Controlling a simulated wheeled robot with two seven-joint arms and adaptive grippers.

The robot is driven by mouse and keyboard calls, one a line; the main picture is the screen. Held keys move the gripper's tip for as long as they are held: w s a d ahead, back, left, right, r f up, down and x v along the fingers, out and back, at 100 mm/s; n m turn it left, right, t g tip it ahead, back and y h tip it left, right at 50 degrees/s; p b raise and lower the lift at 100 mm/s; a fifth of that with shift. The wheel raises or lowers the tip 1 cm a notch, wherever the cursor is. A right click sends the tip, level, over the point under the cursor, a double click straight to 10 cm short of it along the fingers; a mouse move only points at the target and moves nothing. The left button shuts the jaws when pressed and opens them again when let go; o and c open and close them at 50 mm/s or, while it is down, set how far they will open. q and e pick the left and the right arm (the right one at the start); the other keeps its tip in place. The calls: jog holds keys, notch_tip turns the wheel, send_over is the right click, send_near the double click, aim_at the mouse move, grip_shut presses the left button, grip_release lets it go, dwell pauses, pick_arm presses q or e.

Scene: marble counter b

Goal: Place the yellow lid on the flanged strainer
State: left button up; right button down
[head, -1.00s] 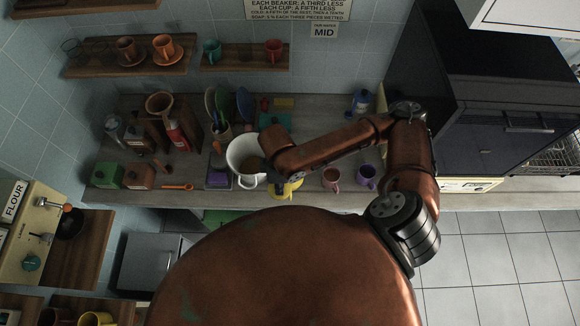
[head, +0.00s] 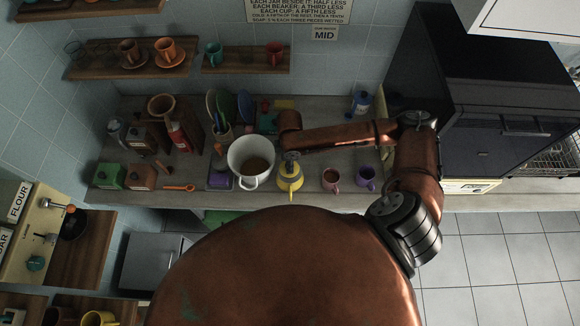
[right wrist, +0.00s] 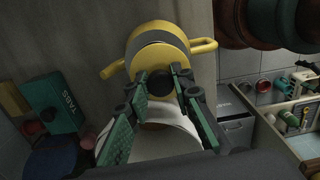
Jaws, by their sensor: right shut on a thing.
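The yellow lid (right wrist: 160,60) has a dark knob and shows in the right wrist view. My right gripper (right wrist: 162,84) is shut on the knob; it also shows in the head view (head: 291,156). Just beyond the lid is a rounder yellow body with a grey band and two side handles, which I take for the flanged strainer (right wrist: 157,33). In the head view this yellow piece (head: 290,181) is directly below my right gripper, near the counter's front edge. The lid lines up with it; whether they touch I cannot tell. My left gripper is out of view.
A white pot (head: 238,155) with brown contents stands close to the left. A pink mug (head: 331,180) and a purple mug (head: 366,179) stand to the right. The counter behind the mugs is mostly clear.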

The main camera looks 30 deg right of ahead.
jog(key=shift+w+d+f, duration=0.2)
jog(key=shift+f, duration=0.15)
notch_tip(320, 180, down, 2)
jog(key=shift+f+p, duration=0.15)
jog(key=shift+p, duration=0.3)
jog(key=shift+f, duration=0.35)
jog(key=shift+f, duration=0.1)
jog(key=c, duration=1.7)
grip_release()
notch_tip(320, 180, up, 12)
jog(key=shift+r+b, duration=0.15)
jog(key=shift+b, duration=0.55)
